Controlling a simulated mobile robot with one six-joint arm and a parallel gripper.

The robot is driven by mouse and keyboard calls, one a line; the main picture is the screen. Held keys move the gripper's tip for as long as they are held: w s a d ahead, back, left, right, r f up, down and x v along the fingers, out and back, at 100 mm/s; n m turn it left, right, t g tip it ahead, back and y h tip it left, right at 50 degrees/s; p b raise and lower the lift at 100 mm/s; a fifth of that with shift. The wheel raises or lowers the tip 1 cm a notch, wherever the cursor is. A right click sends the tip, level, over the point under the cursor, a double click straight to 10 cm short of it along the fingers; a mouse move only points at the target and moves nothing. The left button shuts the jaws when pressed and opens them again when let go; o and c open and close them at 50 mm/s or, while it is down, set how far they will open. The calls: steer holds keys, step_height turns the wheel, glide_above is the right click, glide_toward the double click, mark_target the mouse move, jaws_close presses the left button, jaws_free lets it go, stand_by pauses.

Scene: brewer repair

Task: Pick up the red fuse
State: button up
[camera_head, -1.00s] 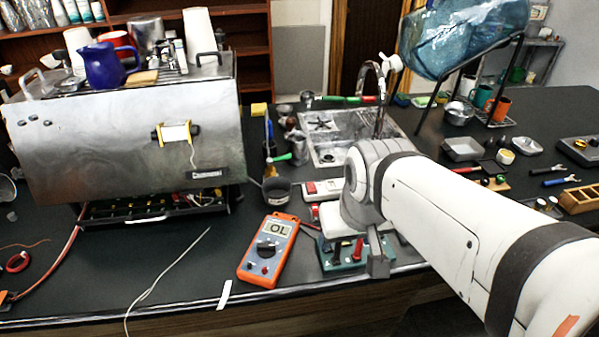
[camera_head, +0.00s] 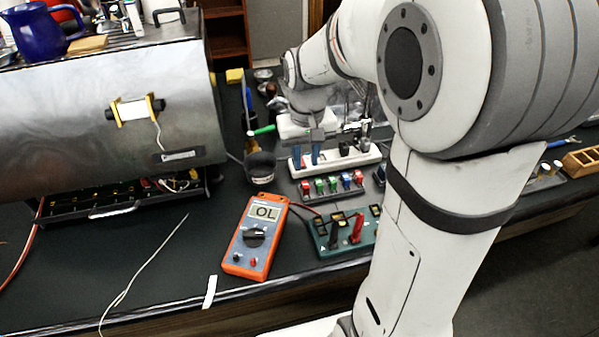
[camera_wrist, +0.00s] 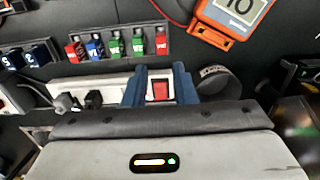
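A fuse rack (camera_head: 334,197) holds a row of coloured fuses. One red fuse (camera_head: 305,187) is at its left end and another red fuse (camera_head: 358,177) at its right end, with green and blue ones between. The wrist view shows the row reversed, with one red fuse (camera_wrist: 161,42) at the right end and the other (camera_wrist: 74,51) at the left. My gripper (camera_wrist: 159,84) has its blue fingers apart, over the white power strip (camera_head: 368,158). The strip's red switch (camera_wrist: 160,91) shows between them. No fuse is between the fingers.
An orange multimeter (camera_head: 256,238) reading OL lies left of the rack. A green board (camera_head: 325,248) with black and red plugs is in front of it. A dark cup (camera_head: 260,168) stands left of the power strip. The steel brewer (camera_head: 90,130) fills the left.

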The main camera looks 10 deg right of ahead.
mark_target(305, 184)
steer(key=f, duration=0.7)
steer(key=shift+s+a+p, duration=0.15)
steer(key=shift+s+p, duration=0.2)
steer(key=shift+c, duration=0.4)
jaws_close()
